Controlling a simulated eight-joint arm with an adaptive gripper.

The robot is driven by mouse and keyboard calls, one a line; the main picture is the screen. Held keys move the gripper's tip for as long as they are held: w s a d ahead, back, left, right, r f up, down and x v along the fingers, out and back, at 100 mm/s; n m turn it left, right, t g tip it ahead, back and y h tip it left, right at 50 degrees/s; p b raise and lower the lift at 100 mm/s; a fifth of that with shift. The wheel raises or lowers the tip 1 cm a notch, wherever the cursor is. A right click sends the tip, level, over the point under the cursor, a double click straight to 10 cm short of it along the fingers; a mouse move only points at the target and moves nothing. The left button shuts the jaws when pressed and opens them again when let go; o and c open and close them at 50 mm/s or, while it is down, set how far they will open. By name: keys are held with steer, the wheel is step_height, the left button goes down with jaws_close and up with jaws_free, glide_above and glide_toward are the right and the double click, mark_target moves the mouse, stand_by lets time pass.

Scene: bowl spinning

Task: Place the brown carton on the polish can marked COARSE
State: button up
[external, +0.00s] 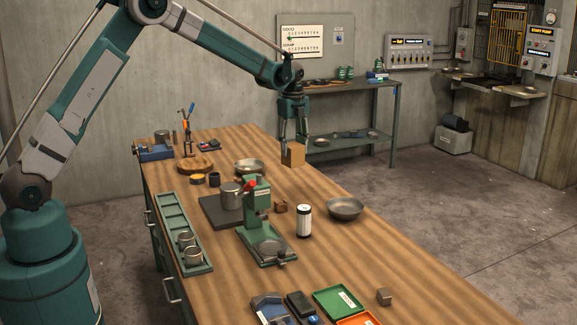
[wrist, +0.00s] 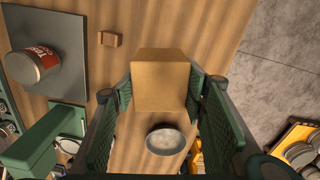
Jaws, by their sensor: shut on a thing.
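My gripper (external: 293,138) is shut on the brown carton (external: 293,155) and holds it in the air above the far right side of the bench. In the wrist view the carton (wrist: 160,82) sits between both green fingers of my gripper (wrist: 160,90). I cannot read the word COARSE on any can. A white can with black ends (external: 304,221) stands upright on the bench, its mark too small to read. A grey can (external: 231,195) stands on a dark plate by the green press; the wrist view shows a can with a red label (wrist: 42,62) on a dark plate.
The green press (external: 262,225) stands mid-bench. A shallow bowl (external: 345,208) lies right of the white can, another bowl (external: 249,166) farther back. A small brown block (external: 280,207) is near the press. A green tray (external: 339,301) lies at the front.

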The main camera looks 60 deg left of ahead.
steer(key=s+d+r+m, duration=0.1)
steer(key=s+r, duration=0.2)
steer(key=s, duration=0.3)
steer(key=s+d+r, duration=0.2)
steer(key=s+r, duration=0.1)
steer(key=s, duration=0.4)
step_height(320, 180, up, 3)
steer(key=m, duration=0.1)
glide_above(230, 186)
steer(key=shift+d+p, duration=0.1)
steer(key=shift+p, duration=0.25)
steer(key=shift+f, duration=2.95)
steer(key=shift+f, duration=2.05)
steer(key=shift+f, duration=0.15)
